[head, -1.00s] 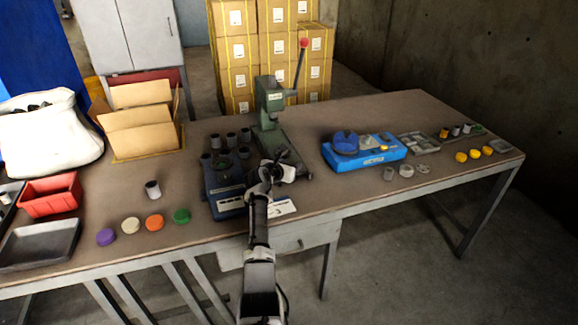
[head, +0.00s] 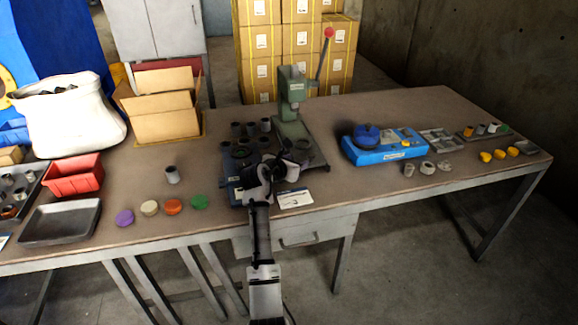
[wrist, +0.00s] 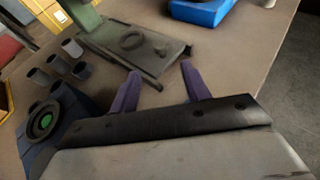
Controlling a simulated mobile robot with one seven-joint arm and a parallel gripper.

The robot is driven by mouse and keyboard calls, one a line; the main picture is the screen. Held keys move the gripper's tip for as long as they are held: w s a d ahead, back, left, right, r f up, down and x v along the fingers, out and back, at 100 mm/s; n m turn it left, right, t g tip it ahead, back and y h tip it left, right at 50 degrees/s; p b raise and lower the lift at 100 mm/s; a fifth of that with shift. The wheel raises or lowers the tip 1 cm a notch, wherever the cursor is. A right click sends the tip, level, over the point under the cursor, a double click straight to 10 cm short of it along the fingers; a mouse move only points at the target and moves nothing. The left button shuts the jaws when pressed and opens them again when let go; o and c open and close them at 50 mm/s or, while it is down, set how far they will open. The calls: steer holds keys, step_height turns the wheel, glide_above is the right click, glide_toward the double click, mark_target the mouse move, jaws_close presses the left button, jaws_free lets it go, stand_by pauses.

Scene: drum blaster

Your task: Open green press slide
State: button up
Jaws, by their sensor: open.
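The green press (head: 296,101) stands at the middle of the table, with a red-knobbed lever at its upper right. In the head view my arm and wrist hide part of the base's front.
A dark blue fixture (head: 238,160) with several grey cups is just left of the press. A blue device (head: 385,148) is to the right. Colored caps (head: 173,206) lie at the front left, near a red bin (head: 76,177). A white card (head: 294,198) lies at the front edge.

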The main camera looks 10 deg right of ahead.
steer(key=v, duration=0.3)
steer(key=shift+s+a, duration=0.2)
